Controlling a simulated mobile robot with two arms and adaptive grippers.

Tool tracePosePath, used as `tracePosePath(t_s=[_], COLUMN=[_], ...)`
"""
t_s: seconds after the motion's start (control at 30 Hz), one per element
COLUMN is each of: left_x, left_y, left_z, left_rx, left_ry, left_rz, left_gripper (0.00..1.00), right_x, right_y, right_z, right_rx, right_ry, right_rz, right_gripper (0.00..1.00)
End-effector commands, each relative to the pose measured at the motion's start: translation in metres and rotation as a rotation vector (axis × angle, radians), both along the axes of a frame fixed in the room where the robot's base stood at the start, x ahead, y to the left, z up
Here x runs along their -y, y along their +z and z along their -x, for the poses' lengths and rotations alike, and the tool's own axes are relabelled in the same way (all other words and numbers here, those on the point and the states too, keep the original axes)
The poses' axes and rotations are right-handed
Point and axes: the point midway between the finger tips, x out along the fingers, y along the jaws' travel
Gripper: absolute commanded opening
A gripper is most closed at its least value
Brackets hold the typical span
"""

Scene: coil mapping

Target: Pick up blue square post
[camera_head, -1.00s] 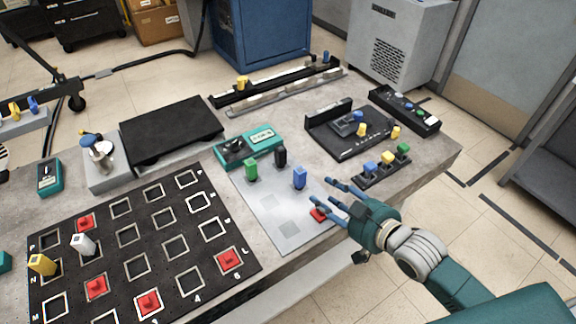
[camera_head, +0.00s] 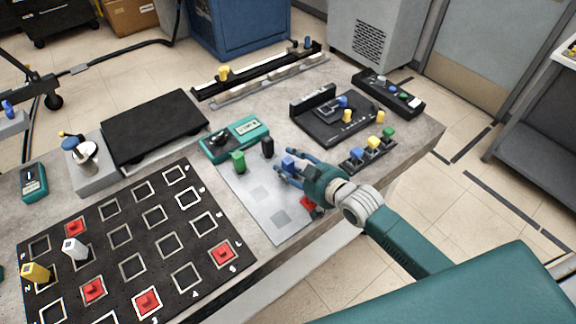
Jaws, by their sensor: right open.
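The blue square post (camera_head: 288,163) stands on the light grey plate (camera_head: 250,180) on the table, next to the black post (camera_head: 268,148) and the green post (camera_head: 239,162). My right gripper (camera_head: 284,172) is open, its blue fingers around or just in front of the blue post. The fingers partly hide the post, and I cannot tell whether they touch it. A red piece (camera_head: 307,203) lies on the plate below the right gripper, partly covered. My left gripper is not in view.
A black grid board (camera_head: 120,237) with several red pieces, a white post (camera_head: 73,248) and a yellow post (camera_head: 36,272) lies to the left. A teal meter (camera_head: 236,140) stands behind the plate. Blue, yellow and green knobs (camera_head: 372,143) stand right of the gripper.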

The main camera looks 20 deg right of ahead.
Motion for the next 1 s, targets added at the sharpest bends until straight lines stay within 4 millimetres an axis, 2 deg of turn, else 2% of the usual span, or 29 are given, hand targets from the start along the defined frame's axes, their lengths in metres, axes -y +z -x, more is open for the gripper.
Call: tracePosePath(t_s=[0.1,0.27,0.4,0.47,0.8,1.0], left_x=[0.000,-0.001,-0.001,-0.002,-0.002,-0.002], left_y=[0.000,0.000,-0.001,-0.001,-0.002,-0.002], left_z=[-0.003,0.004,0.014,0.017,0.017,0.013], left_rx=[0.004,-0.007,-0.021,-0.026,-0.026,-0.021], left_ry=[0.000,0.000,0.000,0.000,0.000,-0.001], left_rz=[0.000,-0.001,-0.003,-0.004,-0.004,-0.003], left_gripper=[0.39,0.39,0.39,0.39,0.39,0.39], right_x=[-0.001,-0.001,-0.001,-0.001,-0.001,-0.001], right_y=[-0.001,-0.001,-0.001,-0.001,0.003,0.027], right_z=[-0.003,-0.002,-0.002,-0.002,-0.003,-0.003], right_rx=[0.001,0.001,0.001,0.001,0.002,0.006], right_ry=[0.001,0.001,0.000,0.000,0.000,0.002], right_rz=[0.000,0.000,0.001,0.001,0.000,-0.001], right_gripper=[0.43,0.41,0.13,0.04,0.04,0.03])
